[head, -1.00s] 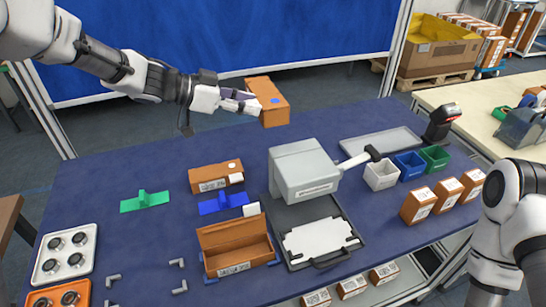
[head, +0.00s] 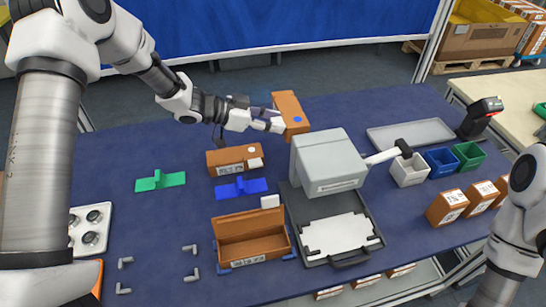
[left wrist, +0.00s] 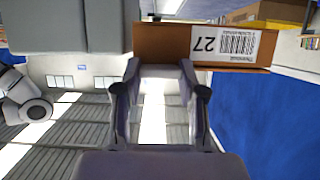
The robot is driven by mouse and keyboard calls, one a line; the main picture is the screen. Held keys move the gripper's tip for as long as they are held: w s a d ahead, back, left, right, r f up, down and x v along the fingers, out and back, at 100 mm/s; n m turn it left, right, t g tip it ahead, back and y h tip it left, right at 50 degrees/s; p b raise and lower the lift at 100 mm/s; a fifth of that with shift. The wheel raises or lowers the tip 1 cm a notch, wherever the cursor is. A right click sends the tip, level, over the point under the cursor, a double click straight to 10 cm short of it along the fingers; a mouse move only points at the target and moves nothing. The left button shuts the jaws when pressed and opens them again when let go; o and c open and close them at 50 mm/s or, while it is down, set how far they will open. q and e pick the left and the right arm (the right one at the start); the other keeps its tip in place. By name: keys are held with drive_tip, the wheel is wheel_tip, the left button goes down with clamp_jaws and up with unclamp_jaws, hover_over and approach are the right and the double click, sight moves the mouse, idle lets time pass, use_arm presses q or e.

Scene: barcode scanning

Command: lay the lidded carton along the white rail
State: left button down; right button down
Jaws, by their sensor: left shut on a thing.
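My left gripper (head: 276,122) is shut on a brown closed carton (head: 291,116) with a blue dot. It holds the carton above the table's far side, behind the grey machine. In the left wrist view the carton (left wrist: 165,44) crosses the fingertips and shows a barcode label with 27. Another brown closed carton (head: 226,158) with a white dot lies on the table. A small white piece (head: 256,163) touches its right end, and another white piece (head: 270,201) stands by the open carton. I cannot tell whether either belongs to the white rail.
A grey machine (head: 326,160) with a handle stands mid-table. A blue fixture (head: 241,189), a green fixture (head: 160,182) and an open carton (head: 250,246) lie left of it. Small bins (head: 408,170), several cartons (head: 447,207) and a scanner (head: 480,118) are on the right.

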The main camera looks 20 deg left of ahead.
use_arm(q)
wheel_tip(320, 180, down, 10)
drive_tip(key=shift+s+f+p, duration=0.1)
drive_tip(key=shift+p, duration=0.55)
wheel_tip(320, 180, down, 3)
drive_tip(key=shift+s+r+p, duration=0.1)
drive_tip(key=shift+r+p, duration=0.1)
drive_tip(key=shift+p, duration=0.1)
drive_tip(key=shift+f, duration=0.45)
drive_tip(key=c, duration=0.7)
unclamp_jaws()
